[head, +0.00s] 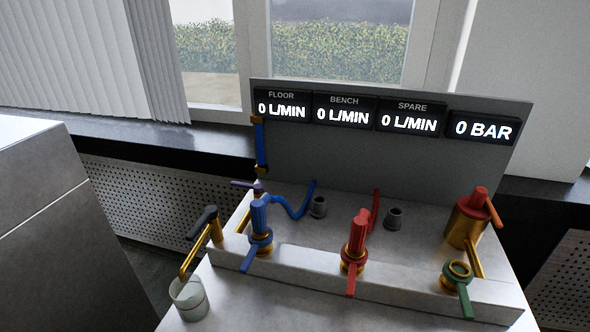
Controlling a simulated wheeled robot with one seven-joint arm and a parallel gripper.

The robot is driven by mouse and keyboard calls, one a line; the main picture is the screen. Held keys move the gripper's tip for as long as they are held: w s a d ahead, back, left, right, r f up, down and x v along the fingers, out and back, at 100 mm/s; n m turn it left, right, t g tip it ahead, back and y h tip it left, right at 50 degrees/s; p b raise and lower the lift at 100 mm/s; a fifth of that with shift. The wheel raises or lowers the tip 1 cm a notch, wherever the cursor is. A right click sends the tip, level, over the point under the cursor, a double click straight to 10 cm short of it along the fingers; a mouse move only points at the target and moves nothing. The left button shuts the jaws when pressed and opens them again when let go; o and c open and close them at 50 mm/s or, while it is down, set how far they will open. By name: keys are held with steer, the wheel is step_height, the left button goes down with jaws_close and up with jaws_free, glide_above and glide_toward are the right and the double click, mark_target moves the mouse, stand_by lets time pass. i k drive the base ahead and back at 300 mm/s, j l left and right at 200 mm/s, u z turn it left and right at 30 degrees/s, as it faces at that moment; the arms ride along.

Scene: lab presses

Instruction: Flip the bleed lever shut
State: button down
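No lever carries a readable bleed label, so I cannot tell for certain which one it is. A dark grey lever (203,222) sits on a brass tap at the left end of the bench unit. The tap's brass spout (189,262) slants down over a pale cup (188,299). A small purple lever (245,184) sits behind it on the brass fitting under the blue pipe. An orange lever (494,210) stands on the red-topped brass cylinder (467,220) at the right. My gripper is not in view.
Along the front stand a blue-handled valve (260,226), a red-handled valve (356,240) and a green-handled valve (460,284). Two grey ports (319,207) lie behind. The panel displays (344,113) read 0 L/MIN and 0 BAR. A grey cabinet (50,230) stands left.

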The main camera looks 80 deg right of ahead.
mark_target(211, 211)
steer(key=z, duration=0.35)
steer(key=j+z, duration=0.1)
steer(key=z, duration=0.2)
steer(key=k+z, duration=0.1)
steer(key=z, duration=0.25)
